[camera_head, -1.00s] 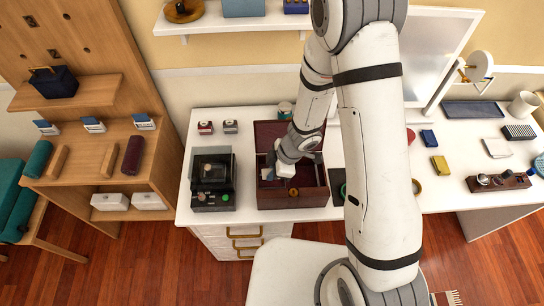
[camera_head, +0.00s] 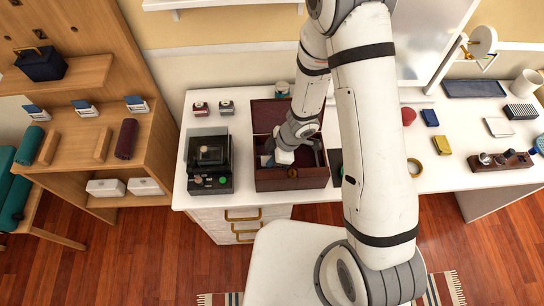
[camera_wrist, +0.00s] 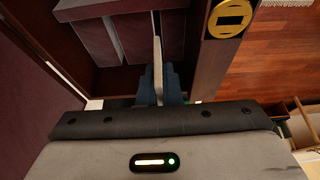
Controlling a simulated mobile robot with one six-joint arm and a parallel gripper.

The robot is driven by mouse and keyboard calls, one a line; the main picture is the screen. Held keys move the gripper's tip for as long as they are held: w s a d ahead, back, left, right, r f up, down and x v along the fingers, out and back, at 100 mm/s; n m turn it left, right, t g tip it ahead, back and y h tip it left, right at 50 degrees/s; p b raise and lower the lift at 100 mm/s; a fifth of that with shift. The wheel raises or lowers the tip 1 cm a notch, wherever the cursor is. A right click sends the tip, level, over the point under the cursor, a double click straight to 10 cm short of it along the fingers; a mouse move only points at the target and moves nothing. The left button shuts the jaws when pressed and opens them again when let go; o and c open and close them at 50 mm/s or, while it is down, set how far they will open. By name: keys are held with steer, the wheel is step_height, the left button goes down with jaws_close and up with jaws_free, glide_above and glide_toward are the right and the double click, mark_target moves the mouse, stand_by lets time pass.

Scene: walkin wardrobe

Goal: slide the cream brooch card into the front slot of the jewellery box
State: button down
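The jewellery box (camera_head: 272,185) is dark red-brown, with its lid raised at the back, on the white counter. My gripper (camera_head: 283,160) points down inside its open top, close to the front wall. In the wrist view my gripper (camera_wrist: 160,88) has its bluish fingers shut on a thin pale card (camera_wrist: 157,55), seen edge-on, which I take as the cream brooch card. The card stands just inside the box's front wall (camera_wrist: 207,62), beside mauve padded compartments (camera_wrist: 118,38). Its lower edge is hidden, so I cannot tell how deep it sits in a slot.
A black case with a clear cover (camera_head: 207,165) stands close left of the box. A gold round clasp (camera_wrist: 231,16) is on the box front. Small boxes, a yellow block (camera_head: 442,145) and a ring rack (camera_head: 500,160) lie on the counter to the right.

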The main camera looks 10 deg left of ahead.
steer(key=shift+f+b, duration=0.45)
steer(key=shift+f, duration=0.5)
steer(key=shift+p, duration=0.75)
stand_by(1.0)
steer(key=shift+f+b, duration=0.75)
steer(key=shift+f, duration=0.15)
steer(key=c, duration=1.5)
jaws_free()
steer(key=shift+c, duration=0.2)
steer(key=p+v, duration=0.3)
steer(key=v, duration=0.4)
steer(key=shift+d+r, duration=0.2)
steer(key=shift+r, duration=0.15)
steer(key=shift+w, duration=0.15)
